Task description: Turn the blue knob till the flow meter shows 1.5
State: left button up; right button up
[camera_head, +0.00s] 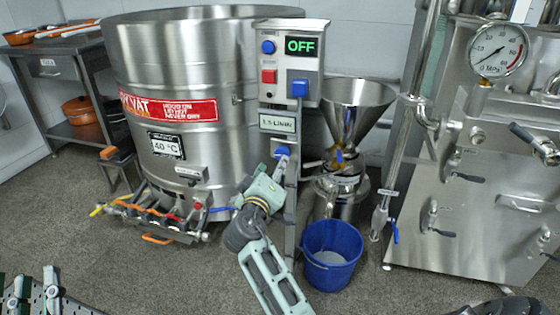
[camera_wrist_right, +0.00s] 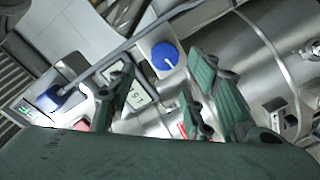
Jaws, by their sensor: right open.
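A flow meter (camera_head: 277,123) hangs on the post below the control box. It appears to read 1.5 L/MIN, and its tilted display shows in the right wrist view (camera_wrist_right: 136,95). Just below it is a blue knob (camera_head: 282,151). In the right wrist view this blue knob (camera_wrist_right: 165,56) is round with a white pointer line. My right gripper (camera_head: 276,168) is close below the knob in the head view. In the right wrist view my right gripper (camera_wrist_right: 162,72) is open, its fingers apart, with the knob beyond and between the tips.
The control box (camera_head: 313,65) shows OFF and carries another blue knob (camera_head: 300,88). A steel vat (camera_head: 212,70) stands left, a steel funnel (camera_head: 352,100) right. A blue bucket (camera_head: 333,250) sits on the floor near my right arm. A gauge machine (camera_head: 480,200) stands at right.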

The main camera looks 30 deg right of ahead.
jog(key=shift+v, duration=2.25)
